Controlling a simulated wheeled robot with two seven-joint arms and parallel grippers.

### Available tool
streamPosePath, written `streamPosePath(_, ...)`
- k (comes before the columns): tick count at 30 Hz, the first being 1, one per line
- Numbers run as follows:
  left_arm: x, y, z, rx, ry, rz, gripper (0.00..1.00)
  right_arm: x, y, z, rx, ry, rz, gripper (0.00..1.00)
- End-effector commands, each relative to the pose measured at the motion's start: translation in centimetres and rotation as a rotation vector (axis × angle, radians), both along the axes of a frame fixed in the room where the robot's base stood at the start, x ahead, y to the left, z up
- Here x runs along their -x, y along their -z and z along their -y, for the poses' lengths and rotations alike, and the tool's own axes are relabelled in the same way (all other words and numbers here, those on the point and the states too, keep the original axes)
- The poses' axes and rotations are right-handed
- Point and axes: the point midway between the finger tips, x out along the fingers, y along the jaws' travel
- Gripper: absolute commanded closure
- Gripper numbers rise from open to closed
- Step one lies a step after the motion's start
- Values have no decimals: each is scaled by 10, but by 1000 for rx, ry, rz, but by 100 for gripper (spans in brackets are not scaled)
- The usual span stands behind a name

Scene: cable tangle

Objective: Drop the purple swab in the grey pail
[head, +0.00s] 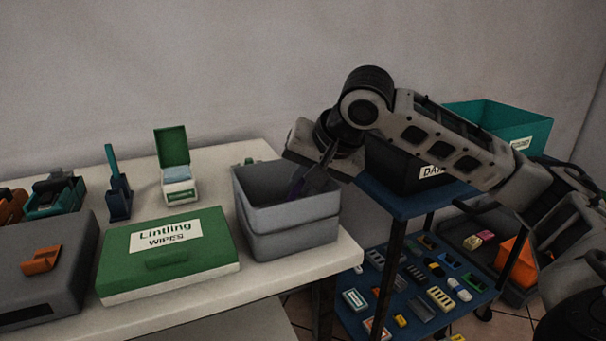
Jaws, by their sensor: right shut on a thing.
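The grey pail (293,217) stands open at the right end of the white table. My right gripper (322,168) reaches in from the right and points down over the pail's right rear part. It is shut on the thin, dark purple swab (299,184), which hangs tilted inside the pail's opening. The swab's lower end is dark against the pail's inside, and I cannot tell if it touches the wall or bottom. My left gripper is not in view.
A green and white wipes box (168,255) stands close left of the pail. A small green-lidded box (177,177) and a blue holder (117,195) stand behind it. A blue cart (400,200) with bins and small parts stands to the right, past the table's edge.

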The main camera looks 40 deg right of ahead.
Motion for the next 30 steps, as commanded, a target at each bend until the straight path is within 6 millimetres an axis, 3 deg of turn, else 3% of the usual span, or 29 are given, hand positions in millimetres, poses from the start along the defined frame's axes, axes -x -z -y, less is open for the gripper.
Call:
streamPosePath(9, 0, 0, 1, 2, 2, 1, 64, 0, 1, 0, 1, 0, 1, 100)
streamPosePath(10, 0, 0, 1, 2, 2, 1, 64, 0, 1, 0, 1, 0, 1, 81)
streamPosePath(12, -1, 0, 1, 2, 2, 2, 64, 0, 1, 0, 1, 0, 1, 64)
streamPosePath(30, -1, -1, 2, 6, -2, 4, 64, 0, 1, 0, 1, 0, 1, 64)
